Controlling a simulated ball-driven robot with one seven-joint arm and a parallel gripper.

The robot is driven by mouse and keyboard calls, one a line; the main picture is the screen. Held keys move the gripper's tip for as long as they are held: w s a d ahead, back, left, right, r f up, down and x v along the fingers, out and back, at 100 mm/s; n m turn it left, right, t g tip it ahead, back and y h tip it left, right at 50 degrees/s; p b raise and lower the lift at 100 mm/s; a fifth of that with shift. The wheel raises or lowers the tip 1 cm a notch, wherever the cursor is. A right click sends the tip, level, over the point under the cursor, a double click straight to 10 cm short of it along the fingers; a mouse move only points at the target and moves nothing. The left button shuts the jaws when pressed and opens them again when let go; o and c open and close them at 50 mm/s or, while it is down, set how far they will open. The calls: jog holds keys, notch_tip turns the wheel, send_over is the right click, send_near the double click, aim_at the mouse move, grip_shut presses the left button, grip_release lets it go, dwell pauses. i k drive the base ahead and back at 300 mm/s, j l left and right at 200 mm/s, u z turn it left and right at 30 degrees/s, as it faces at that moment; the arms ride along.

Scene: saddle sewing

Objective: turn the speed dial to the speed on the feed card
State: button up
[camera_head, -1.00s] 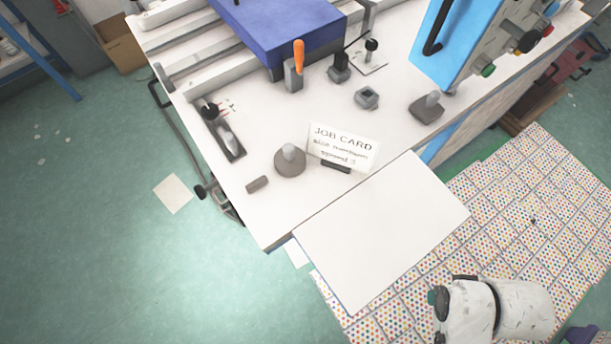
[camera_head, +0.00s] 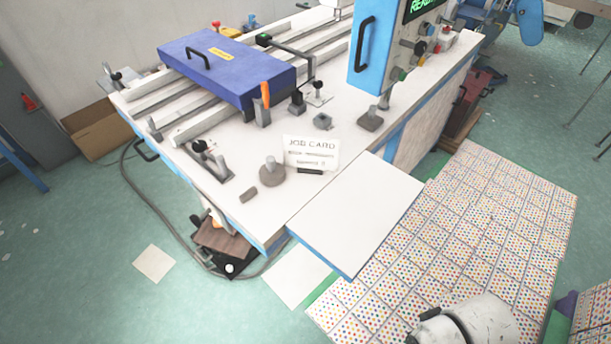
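A white job card (camera_head: 311,153) stands in a dark holder on the white table. Its heading reads "JOB CARD"; the small lines are blurred now, but the last seemed to read "Speed 3" earlier. A round grey knob (camera_head: 272,172) with a paler post stands just left of the card. Several knobs, one of them dark (camera_head: 420,48), are on the side of the blue machine panel (camera_head: 372,50). I cannot tell which control is the speed dial, and no dial marks are legible. My gripper is not in view; a white part of my own body shows at the bottom right.
A slotted lever (camera_head: 212,163), a small grey block (camera_head: 249,194), an orange-handled lever (camera_head: 265,98) and a grey post on a base (camera_head: 371,117) stand on the table. A blue box (camera_head: 226,68) lies behind. A white leaf (camera_head: 360,215) extends frontward and is clear.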

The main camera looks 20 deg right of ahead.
aim_at(419, 48)
jog(key=i+j+z, duration=0.15)
jog(key=z, duration=0.3)
jog(key=i+j+z, duration=0.3)
jog(key=z, duration=0.15)
jog(key=i+j+z, duration=0.15)
jog(key=j+z, duration=0.15)
jog(key=z, duration=0.15)
